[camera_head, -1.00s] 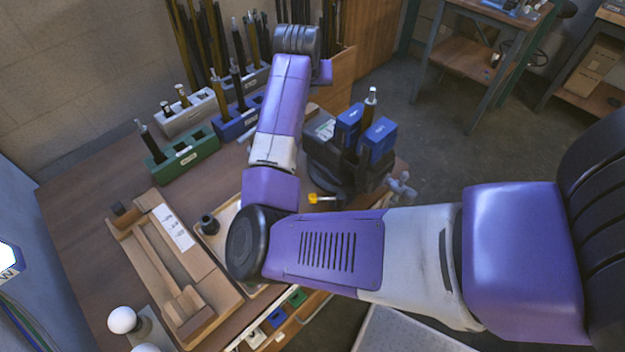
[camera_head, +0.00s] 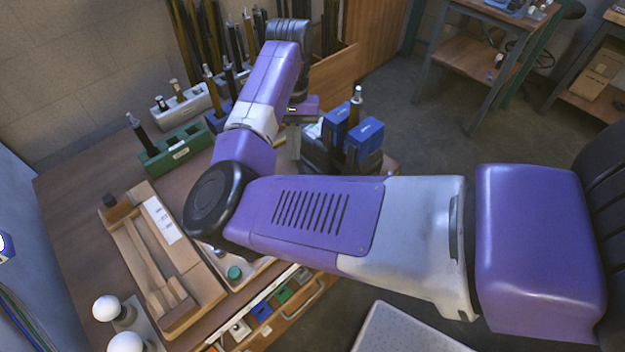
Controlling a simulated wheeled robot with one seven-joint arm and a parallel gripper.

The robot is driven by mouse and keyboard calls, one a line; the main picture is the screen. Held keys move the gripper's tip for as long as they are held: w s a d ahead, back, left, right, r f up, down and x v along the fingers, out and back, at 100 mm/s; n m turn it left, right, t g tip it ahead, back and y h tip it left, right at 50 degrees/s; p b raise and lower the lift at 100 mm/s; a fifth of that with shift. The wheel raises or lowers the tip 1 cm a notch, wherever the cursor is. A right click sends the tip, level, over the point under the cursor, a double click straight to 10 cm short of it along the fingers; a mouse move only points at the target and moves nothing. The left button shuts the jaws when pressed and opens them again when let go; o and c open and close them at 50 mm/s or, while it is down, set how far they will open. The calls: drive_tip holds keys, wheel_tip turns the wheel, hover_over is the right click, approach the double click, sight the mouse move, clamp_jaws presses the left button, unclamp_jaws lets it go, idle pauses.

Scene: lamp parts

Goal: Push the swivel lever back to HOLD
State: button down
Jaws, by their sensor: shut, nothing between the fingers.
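The swivel fixture's dark base (camera_head: 318,158) stands at the right rear of the workbench, partly covered by my arm. It carries two blue blocks (camera_head: 364,140), with a dark metal-tipped rod upright by them. My gripper (camera_head: 293,148) points down just left of the blue blocks. It is shut and empty, and its fingertips are small and hard to make out. The yellow swivel lever is hidden behind my arm. I cannot tell its position or whether the gripper touches it.
A wooden tray (camera_head: 205,280) lies at the bench's left front, near white bulbs (camera_head: 106,308). A green rack (camera_head: 178,150) and a pale rack (camera_head: 178,108) stand at the back left. Long rods stand behind my arm. An open drawer (camera_head: 290,300) projects in front.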

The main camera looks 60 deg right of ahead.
drive_tip(key=shift+s+d, duration=0.2)
drive_tip(key=shift+s, duration=0.3)
drive_tip(key=x, duration=1)
drive_tip(key=shift+b, duration=0.3)
